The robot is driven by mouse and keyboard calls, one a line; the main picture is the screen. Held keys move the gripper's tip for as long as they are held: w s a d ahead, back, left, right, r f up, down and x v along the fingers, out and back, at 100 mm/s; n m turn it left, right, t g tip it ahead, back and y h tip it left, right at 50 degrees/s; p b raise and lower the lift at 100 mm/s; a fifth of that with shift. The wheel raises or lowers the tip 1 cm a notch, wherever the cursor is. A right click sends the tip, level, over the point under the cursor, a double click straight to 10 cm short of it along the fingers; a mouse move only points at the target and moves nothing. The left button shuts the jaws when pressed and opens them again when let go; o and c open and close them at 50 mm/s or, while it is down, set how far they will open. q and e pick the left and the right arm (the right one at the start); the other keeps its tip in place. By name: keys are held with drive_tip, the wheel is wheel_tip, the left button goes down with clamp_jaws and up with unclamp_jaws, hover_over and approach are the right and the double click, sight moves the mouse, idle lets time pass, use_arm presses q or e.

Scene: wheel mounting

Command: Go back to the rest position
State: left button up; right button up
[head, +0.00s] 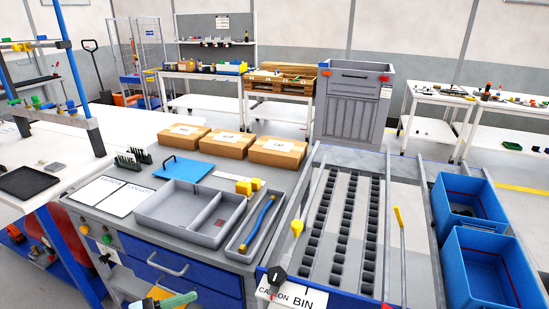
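Neither of my grippers shows in the head view. The grey workbench (120,225) stands in front of me with a grey two-part tray (185,212) on it. A narrow grey tray beside it holds a blue tool (262,222). No wheel can be made out.
Three cardboard boxes (228,144) stand at the bench's back. A roller rack (340,225) with a yellow-tipped lever (298,228) and a black knob (277,274) is to the right. Two blue bins (490,268) stand at the far right. A green-handled item (176,301) is at the bottom edge.

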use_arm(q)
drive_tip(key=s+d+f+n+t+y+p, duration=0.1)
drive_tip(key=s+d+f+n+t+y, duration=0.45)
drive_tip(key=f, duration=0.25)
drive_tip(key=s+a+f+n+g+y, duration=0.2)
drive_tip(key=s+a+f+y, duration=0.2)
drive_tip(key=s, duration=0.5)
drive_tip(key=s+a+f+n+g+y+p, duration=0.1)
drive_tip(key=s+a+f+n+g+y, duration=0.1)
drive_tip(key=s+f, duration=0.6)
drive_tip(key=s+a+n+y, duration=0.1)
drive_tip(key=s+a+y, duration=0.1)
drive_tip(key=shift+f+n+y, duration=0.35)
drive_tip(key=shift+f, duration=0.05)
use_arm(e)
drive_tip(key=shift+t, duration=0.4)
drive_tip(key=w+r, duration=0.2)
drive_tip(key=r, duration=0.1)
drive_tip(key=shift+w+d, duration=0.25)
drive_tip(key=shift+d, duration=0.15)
